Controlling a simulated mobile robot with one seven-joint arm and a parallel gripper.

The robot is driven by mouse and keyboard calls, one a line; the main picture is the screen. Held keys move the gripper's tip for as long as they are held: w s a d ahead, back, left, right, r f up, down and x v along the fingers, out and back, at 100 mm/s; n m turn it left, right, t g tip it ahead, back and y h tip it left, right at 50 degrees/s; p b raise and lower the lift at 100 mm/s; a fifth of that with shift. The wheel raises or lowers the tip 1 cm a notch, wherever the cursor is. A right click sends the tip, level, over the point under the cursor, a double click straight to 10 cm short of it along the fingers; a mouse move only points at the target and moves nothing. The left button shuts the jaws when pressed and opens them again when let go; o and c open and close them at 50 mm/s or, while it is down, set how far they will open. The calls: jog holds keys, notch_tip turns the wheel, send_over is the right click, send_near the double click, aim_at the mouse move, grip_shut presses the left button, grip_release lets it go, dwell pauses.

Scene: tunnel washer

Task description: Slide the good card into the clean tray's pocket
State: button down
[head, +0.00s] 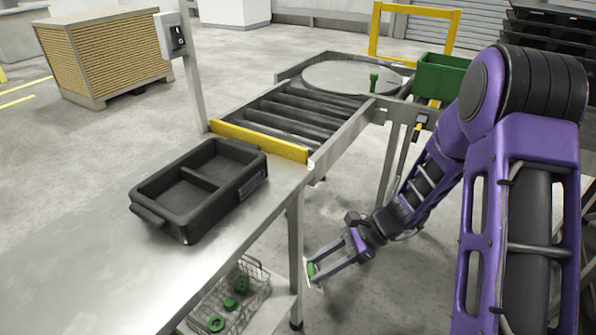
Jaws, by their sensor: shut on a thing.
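The black tray (168,221) stands on the steel bench at left centre, with two compartments divided by a wall. A dark pocket (253,184) shows on its right outer side, and it looks empty. My gripper (314,272) is in the gap to the right of the bench edge, lower than the tray and apart from it. It is shut on a small thin green and white piece, which looks like the card (312,269). The fingers hide part of it, and its markings are too small to read.
A yellow stop bar (262,141) closes the roller conveyor (300,110) behind the tray. Bench legs (295,260) stand near my gripper. A wire basket (245,298) with green parts sits below. A green bin (440,78) stands at the back right. The front bench top is clear.

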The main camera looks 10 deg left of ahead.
aim_at(249, 173)
jog(key=w+a+r+m+t+y+b, duration=0.1)
jog(key=w+a+r+m+t+y, duration=0.15)
jog(key=r, duration=0.45)
jog(key=w+a+r+m+t+y+b, duration=0.1)
jog(key=w+a+r+m+t+y, duration=0.1)
jog(key=w+r+m+t, duration=0.3)
jog(key=w+a+r+m+t+y, duration=0.1)
jog(key=w+a+r+t+y, duration=0.15)
jog(key=r, duration=0.55)
jog(key=shift+n, duration=0.25)
jog(key=shift+w+a+f+b, duration=0.55)
jog(key=shift+a+f+b, duration=0.4)
jog(key=shift+a, duration=0.5)
jog(key=shift+w+a+f+b, duration=0.55)
jog(key=shift+a+f+b, duration=0.35)
jog(key=shift+a, duration=0.55)
jog(key=shift+w+a+f+b, duration=0.55)
jog(key=shift+a+f+b, duration=0.4)
jog(key=shift+a, duration=0.5)
jog(key=shift+f, duration=0.2)
jog(key=shift+f, duration=0.3)
jog(key=shift+f, duration=0.45)
jog(key=shift+c, duration=1.8)
grip_release()
